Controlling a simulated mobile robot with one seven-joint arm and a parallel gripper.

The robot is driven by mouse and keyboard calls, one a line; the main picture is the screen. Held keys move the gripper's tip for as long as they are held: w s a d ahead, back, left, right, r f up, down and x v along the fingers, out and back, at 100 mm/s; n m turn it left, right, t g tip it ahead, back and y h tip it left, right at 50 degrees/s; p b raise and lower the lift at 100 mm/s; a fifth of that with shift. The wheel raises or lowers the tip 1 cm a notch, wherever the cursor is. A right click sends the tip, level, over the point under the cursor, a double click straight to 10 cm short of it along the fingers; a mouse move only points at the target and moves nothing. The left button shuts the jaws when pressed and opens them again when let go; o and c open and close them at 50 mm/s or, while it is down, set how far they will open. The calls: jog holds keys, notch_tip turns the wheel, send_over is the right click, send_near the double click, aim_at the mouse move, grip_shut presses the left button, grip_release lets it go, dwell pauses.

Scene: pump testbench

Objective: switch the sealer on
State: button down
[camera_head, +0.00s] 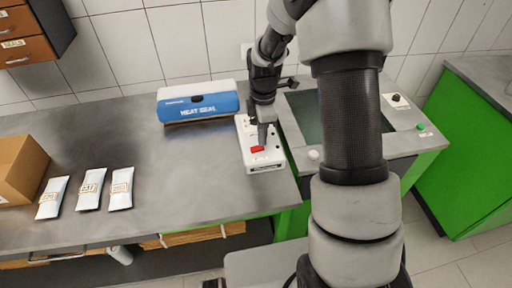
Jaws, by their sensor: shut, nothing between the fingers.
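The sealer (198,102) is a blue and white box marked "HEAT SEAL" at the back of the grey bench. A white power strip (265,163) with a red switch (257,149) lies to its right, near the bench's right end. My gripper (263,141) is shut and empty, pointing down over the strip right by the red switch. I cannot tell whether the fingertips touch it. My gripper and wrist hide part of the strip's far half. The switch's position is too small to tell.
Three white labelled pouches (90,189) lie at the left beside a cardboard box (18,168). A basin unit (408,137) with a black knob and a green button stands to the right, partly behind my arm. The bench middle is clear.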

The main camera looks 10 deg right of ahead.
jog(key=shift+f+b, duration=0.65)
jog(key=shift+f, duration=0.25)
dwell(0.3)
jog(key=shift+r, duration=0.15)
jog(key=shift+r+p, duration=2.45)
jog(key=shift+r, duration=0.95)
